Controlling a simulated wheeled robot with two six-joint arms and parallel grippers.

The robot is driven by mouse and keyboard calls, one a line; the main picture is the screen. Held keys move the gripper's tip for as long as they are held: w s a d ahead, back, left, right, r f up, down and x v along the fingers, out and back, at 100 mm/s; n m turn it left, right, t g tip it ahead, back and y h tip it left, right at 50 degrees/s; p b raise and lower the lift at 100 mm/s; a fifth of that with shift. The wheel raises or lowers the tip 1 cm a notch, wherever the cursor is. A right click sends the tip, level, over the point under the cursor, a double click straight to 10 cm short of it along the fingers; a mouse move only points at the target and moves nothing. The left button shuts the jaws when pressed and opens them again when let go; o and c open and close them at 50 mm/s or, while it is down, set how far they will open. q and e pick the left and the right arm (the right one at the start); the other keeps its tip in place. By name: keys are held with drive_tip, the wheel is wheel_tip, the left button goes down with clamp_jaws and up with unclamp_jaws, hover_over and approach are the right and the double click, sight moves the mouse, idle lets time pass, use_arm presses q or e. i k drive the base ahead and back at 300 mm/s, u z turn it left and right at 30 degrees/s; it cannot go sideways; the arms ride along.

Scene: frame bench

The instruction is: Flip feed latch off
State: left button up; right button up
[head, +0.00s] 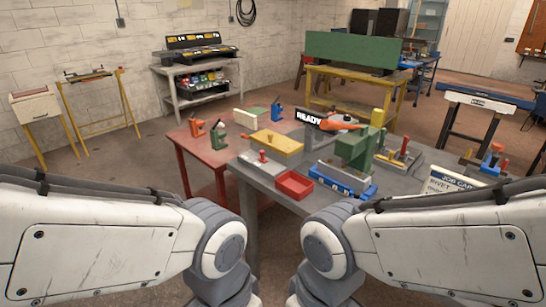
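I cannot tell for sure which part is the feed latch. On the grey bench (225,163) stands a green block-like machine (354,150) with a blue base strip (342,181). An orange-red part (343,124) sits behind it, beside a black sign reading READY (309,118). A small red knob (262,156) stands on a pale plate at the bench's left. A fixture with a red upright handle (405,146) is right of the green machine. Both my arms reach in at the bottom, and their grippers are outside the picture.
A red open tray (294,186) and a yellow box (276,142) lie on the bench. A job card (448,181) stands at its right. A red table (200,150) with orange and blue tools adjoins on the left. Open floor lies left of it.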

sight(262, 159)
drive_tip(key=u, duration=0.55)
drive_tip(key=k, duration=1.3)
drive_tip(key=u, duration=0.6)
drive_tip(key=i, duration=1.6)
drive_tip(key=z, duration=1.3)
drive_tip(key=i, duration=0.9)
drive_tip(key=z, duration=0.1)
